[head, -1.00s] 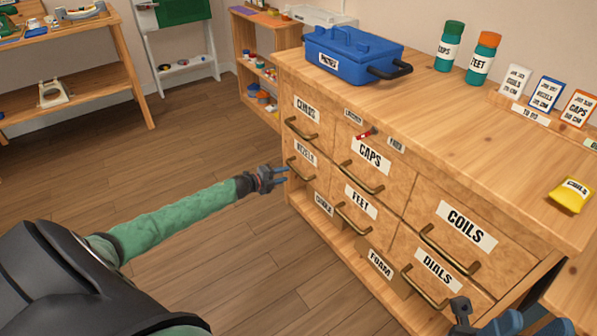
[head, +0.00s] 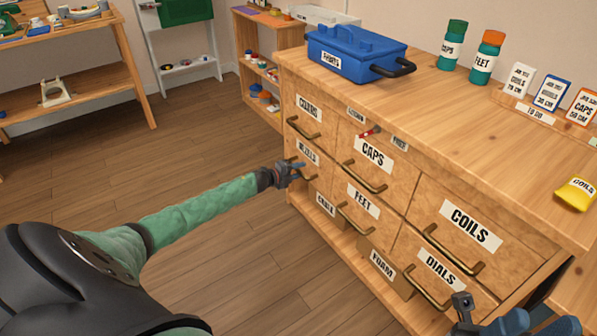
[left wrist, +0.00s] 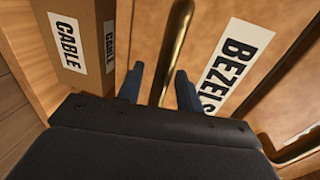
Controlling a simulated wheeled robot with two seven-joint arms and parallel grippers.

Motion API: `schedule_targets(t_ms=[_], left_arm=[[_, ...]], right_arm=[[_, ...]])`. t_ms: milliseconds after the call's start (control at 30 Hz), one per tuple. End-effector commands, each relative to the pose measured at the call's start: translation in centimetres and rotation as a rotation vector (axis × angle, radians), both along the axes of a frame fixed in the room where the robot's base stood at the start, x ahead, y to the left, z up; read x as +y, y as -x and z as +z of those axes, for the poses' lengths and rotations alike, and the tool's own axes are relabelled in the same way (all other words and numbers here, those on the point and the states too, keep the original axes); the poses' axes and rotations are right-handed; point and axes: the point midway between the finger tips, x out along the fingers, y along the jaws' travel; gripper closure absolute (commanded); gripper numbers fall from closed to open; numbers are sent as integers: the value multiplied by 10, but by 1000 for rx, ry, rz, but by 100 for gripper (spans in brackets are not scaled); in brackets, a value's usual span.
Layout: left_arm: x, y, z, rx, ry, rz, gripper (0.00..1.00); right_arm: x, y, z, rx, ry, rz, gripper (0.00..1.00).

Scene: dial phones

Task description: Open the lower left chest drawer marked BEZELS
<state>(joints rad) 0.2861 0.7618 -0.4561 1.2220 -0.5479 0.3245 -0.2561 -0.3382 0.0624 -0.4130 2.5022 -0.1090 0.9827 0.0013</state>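The BEZELS drawer (head: 309,165) is in the lower row at the left end of the wooden chest, under the CHARD-like labelled drawer, and looks closed. Its white label (left wrist: 236,68) shows large in the left wrist view. Its brass handle (left wrist: 178,35) runs between my left fingers in that view; I cannot tell whether they touch it. My left gripper (head: 297,168) is open at the drawer front and hides part of the handle; its two blue fingers (left wrist: 160,75) stand apart. My right gripper (head: 462,302) is near the DIALS drawer; its finger opening is unclear.
Below the drawer is an open shelf with a CABLE box (left wrist: 85,35) close to my left fingers. Other drawers carry brass handles, among them CAPS (head: 365,178) and FEET (head: 355,215). A blue toolbox (head: 350,55) stands on top. Floor left of the chest is clear.

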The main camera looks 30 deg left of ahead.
Motion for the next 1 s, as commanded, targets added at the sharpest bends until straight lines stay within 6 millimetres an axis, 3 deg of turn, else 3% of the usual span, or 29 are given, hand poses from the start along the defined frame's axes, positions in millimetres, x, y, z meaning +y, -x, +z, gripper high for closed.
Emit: schedule_targets(t_ms=[67,233,567,1000], left_arm=[[0,0,0,0,0,0,68],[0,0,0,0,0,0,100],[2,4,0,1,1,0,100],[18,43,0,3,0,1,100]], right_arm=[[0,0,-1,2,0,0,64],[0,1,-2,9,0,0,64],[0,2,-4,19,1,0,64],[-2,2,7,8,15,-24,64]])
